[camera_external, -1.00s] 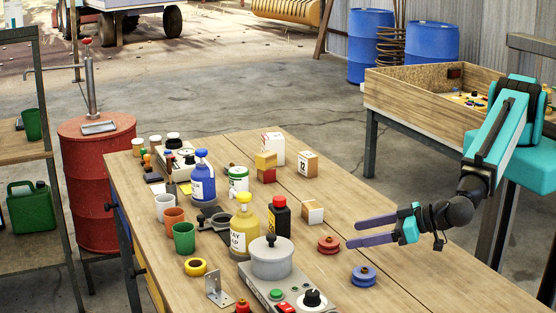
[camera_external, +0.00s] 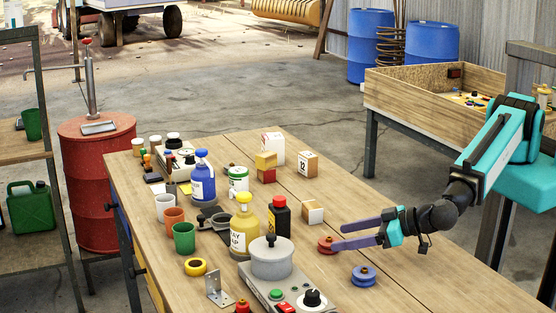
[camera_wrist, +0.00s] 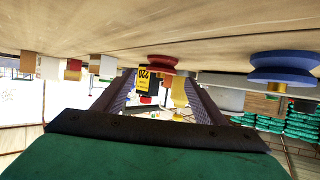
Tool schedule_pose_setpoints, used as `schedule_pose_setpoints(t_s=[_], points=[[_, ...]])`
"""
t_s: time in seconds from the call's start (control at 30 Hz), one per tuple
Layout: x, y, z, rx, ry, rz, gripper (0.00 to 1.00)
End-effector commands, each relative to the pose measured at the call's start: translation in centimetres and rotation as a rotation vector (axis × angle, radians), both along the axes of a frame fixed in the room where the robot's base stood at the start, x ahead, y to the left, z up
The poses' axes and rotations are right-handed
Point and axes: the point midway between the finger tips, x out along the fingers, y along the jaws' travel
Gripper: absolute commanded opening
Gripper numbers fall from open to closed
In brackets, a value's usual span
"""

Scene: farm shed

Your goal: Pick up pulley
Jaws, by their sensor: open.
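A red pulley (camera_external: 327,246) and a blue pulley (camera_external: 364,276) lie apart on the wooden table. My gripper (camera_external: 338,237) is open and empty, its fingers pointing left beside the red pulley. One fingertip overlaps the red pulley's edge in the external view; I cannot tell if they touch. The wrist view is upside down. There the red pulley (camera_wrist: 162,64) shows beyond and between the fingertips, and the blue pulley (camera_wrist: 283,68) is off to the right, outside the fingers.
A black bottle (camera_external: 279,220), a yellow bottle (camera_external: 244,228) and a small box (camera_external: 312,213) stand near the red pulley. A grey pot (camera_external: 271,262) sits on a control box (camera_external: 272,291) at the front. The table's right part is mostly clear.

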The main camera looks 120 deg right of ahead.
Motion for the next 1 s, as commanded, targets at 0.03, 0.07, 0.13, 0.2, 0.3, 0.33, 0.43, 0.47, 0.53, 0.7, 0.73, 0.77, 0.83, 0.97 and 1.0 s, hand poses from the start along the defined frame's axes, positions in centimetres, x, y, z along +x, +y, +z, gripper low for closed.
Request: schedule_pose_setpoints(t_s=[0.03,0.07,0.13,0.2,0.3,0.33,0.43,0.47,0.53,0.7,0.73,0.77,0.83,0.97,1.0], points=[[0.0,0.0,0.0,0.000,0.000,0.000,0.65],[0.0,0.0,0.0,0.000,0.000,0.000,0.65],[0.0,0.0,0.0,0.000,0.000,0.000,0.65],[0.0,0.0,0.0,0.000,0.000,0.000,0.65],[0.0,0.0,0.0,0.000,0.000,0.000,0.65],[0.1,-0.1,0.0,-0.001,0.001,0.000,0.65],[0.4,-0.4,-0.1,-0.001,0.001,-0.001,0.65],[0.6,-0.5,-0.1,-0.001,0.001,-0.001,0.65],[1.1,-0.9,-0.3,-0.001,0.003,-0.001,0.65],[2.1,-1.8,-0.6,0.000,0.002,-0.001,0.65],[2.3,-2.0,-0.8,0.000,0.002,-0.001,0.65],[2.5,-2.2,-0.9,-0.001,0.003,-0.001,0.65],[3.0,-2.7,-1.2,-0.001,0.001,-0.002,0.65],[3.5,-3.2,-1.6,0.000,0.001,0.000,0.65],[3.5,-3.3,-1.7,0.000,0.001,0.000,0.65]])
